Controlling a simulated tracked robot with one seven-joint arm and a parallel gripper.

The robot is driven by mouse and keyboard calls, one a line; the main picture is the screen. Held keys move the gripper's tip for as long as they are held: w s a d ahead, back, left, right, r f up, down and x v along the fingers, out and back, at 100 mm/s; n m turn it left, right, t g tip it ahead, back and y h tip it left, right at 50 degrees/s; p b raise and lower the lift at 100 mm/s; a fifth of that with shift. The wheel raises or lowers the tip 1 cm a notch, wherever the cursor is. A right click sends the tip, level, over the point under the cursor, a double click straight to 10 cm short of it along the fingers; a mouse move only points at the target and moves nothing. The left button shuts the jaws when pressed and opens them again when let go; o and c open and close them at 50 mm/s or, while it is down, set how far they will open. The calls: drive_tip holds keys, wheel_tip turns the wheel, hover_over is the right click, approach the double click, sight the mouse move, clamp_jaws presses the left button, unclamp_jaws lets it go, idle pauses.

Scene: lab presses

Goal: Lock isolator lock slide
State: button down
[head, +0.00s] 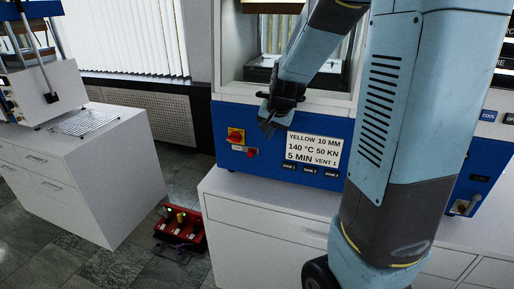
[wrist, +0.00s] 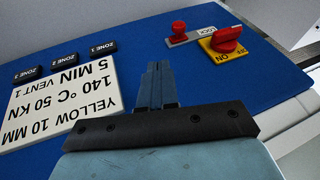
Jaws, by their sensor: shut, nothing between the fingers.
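The lock slide is a narrow grey plate marked LOCK (wrist: 202,36) on the blue press panel. Its red knob (wrist: 178,28) sits at the plate's left end in the wrist view. The slide also shows small in the head view (head: 250,153), below the isolator. The isolator, a red rotary handle (wrist: 227,39) on a yellow plate, is beside the slide; the head view shows it too (head: 235,136). My gripper (wrist: 157,66) is shut and empty in front of the panel, apart from the slide. In the head view my gripper (head: 267,126) is right of and above the slide's knob.
A white sign (head: 315,150) and several black zone buttons (head: 311,171) are right of my gripper in the head view. A white cabinet (head: 270,220) stands below the panel. A red toolbox (head: 180,230) lies on the floor. Another press (head: 42,85) stands at left.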

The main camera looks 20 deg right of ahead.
sight(251, 153)
drive_tip(key=w+a+f, duration=0.3)
drive_tip(key=w+f, duration=0.1)
drive_tip(key=f, duration=0.3)
drive_tip(key=shift+f, duration=0.2)
drive_tip(key=shift+w+d, duration=0.1)
